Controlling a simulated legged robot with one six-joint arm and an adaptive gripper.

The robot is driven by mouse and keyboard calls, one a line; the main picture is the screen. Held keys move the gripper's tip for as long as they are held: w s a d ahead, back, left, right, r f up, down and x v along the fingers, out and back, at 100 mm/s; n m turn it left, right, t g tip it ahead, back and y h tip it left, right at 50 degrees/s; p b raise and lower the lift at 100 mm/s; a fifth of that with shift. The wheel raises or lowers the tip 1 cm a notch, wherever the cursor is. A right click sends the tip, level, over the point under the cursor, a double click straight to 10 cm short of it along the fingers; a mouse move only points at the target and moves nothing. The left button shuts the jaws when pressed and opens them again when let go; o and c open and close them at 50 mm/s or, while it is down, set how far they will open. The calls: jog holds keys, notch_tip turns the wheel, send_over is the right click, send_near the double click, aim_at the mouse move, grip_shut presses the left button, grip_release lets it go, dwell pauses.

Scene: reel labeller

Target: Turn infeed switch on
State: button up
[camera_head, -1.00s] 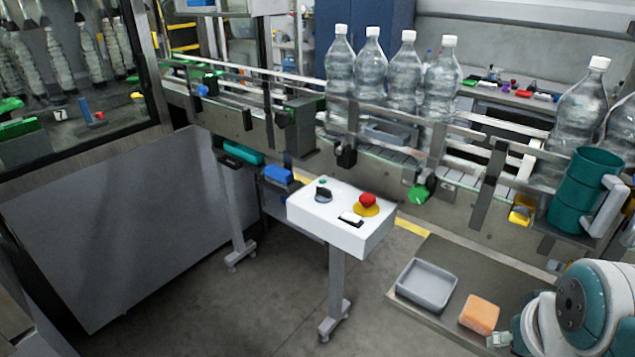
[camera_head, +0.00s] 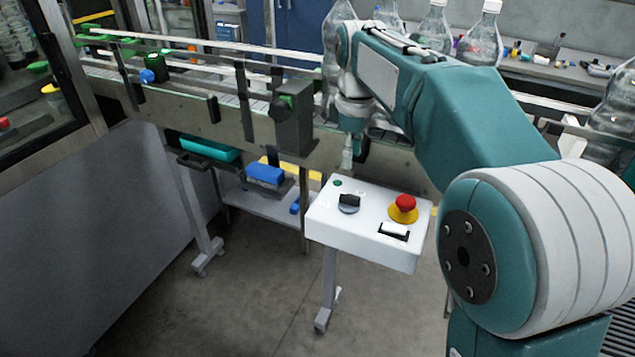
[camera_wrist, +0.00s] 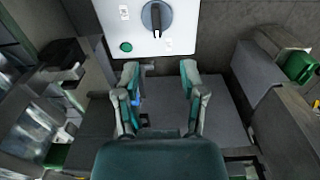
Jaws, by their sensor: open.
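A white control box (camera_head: 340,231) stands on a grey post in the middle of the head view. On its top are a dark rotary switch (camera_head: 348,203), a green button or lamp (camera_head: 337,183), a red emergency stop on a yellow base (camera_head: 403,208) and a black-and-white rocker (camera_head: 394,231). The rotary switch also shows at the top of the wrist view (camera_wrist: 156,17), its handle pointing along the picture's vertical. My gripper (camera_wrist: 160,72) is open and empty, its fingertips just short of the box edge by the green button. In the head view my gripper (camera_head: 349,155) is behind the box, partly hidden.
A bottle conveyor (camera_head: 200,100) runs behind the box, with a dark sensor block (camera_head: 293,118) close to my gripper. A low shelf (camera_head: 265,204) holds a blue bin (camera_head: 265,174). The floor left of the post is clear.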

send_over(350, 195)
jog(key=d, duration=0.2)
jog(key=f, duration=0.4)
jog(key=shift+a+f, duration=0.1)
jog(key=shift+a, duration=0.1)
jog(key=a+f, duration=0.1)
jog(key=f, duration=0.2)
jog(key=a+f, duration=0.1)
jog(key=f, duration=0.1)
jog(key=shift+a+f, duration=0.35)
jog(key=shift+f, duration=0.3)
jog(key=shift+w+d+f, duration=0.1)
jog(key=shift+d, duration=0.85)
jog(key=shift+a, duration=0.1)
jog(key=c, duration=0.6)
jog(key=shift+a, duration=0.35)
grip_shut()
